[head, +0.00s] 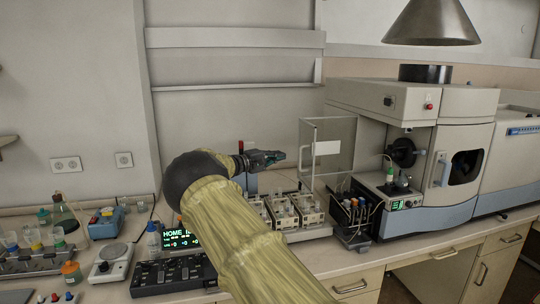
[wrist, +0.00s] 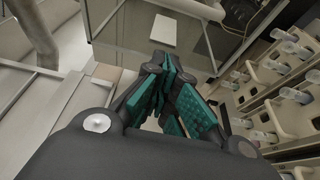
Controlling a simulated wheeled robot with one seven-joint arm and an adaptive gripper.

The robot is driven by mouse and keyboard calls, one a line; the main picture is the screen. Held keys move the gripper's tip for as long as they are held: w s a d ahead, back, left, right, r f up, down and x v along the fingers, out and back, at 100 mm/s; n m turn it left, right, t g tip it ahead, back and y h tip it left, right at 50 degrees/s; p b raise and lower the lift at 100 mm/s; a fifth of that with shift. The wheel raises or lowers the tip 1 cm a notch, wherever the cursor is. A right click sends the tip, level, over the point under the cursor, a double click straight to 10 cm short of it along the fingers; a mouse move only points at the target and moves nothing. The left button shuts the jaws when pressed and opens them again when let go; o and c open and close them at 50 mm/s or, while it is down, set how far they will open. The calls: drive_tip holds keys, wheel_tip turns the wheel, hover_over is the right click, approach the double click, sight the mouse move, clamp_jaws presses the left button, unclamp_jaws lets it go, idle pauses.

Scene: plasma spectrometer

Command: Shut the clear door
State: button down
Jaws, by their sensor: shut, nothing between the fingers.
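The clear door (head: 340,132) is a see-through framed panel with a white label, standing open at the left front of the spectrometer (head: 410,110). In the wrist view the clear door (wrist: 125,32) spans the top, its label near the middle. My gripper (head: 281,156) has dark fingers with teal pads. It is shut and empty, just left of the door's free edge in the head view. In the wrist view my gripper (wrist: 165,62) overlaps the door's near edge; I cannot tell whether it touches.
White vial racks (head: 285,208) stand below my gripper, with a dark bottle holder (head: 352,215) to their right. A black keypad unit (head: 172,275) and a small balance (head: 115,258) sit at the left. A metal hood (head: 432,22) hangs above the spectrometer.

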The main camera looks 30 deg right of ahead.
drive_tip(key=shift+s+d+f+p, duration=0.1)
drive_tip(key=shift+s+d+p, duration=1.4)
drive_tip(key=shift+s+d, duration=0.25)
drive_tip(key=shift+a, duration=0.1)
